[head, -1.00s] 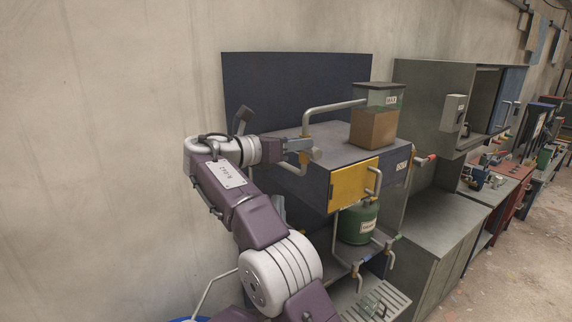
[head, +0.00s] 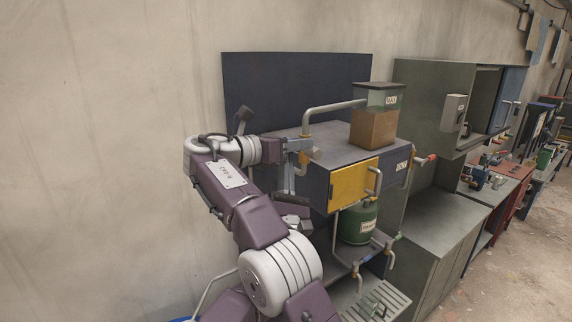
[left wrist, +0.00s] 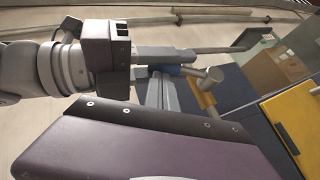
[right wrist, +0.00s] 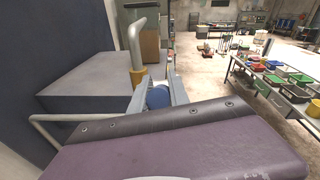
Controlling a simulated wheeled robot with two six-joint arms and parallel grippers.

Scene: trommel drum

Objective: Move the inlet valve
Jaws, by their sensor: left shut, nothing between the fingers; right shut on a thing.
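The inlet valve appears to be the blue-handled fitting (right wrist: 158,97) by the left end of the grey cabinet, under a bent grey pipe. In the left wrist view its blue part (left wrist: 172,70) shows beside a round grey stub (left wrist: 213,75). My right gripper (head: 300,147) is shut on the blue handle; the right wrist view shows the handle between its fingers (right wrist: 156,93). My left gripper (left wrist: 163,92) is shut and empty, its fingers just below the valve, close to my right gripper. In the head view my right arm partly hides it.
A brown-filled container (head: 374,127) stands on the cabinet top (head: 330,152). A yellow door (head: 352,187) with a grey handle is on the front. A green tank (head: 356,224) sits below. A dark panel (head: 297,85) stands behind. Open floor (head: 520,265) lies to the right.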

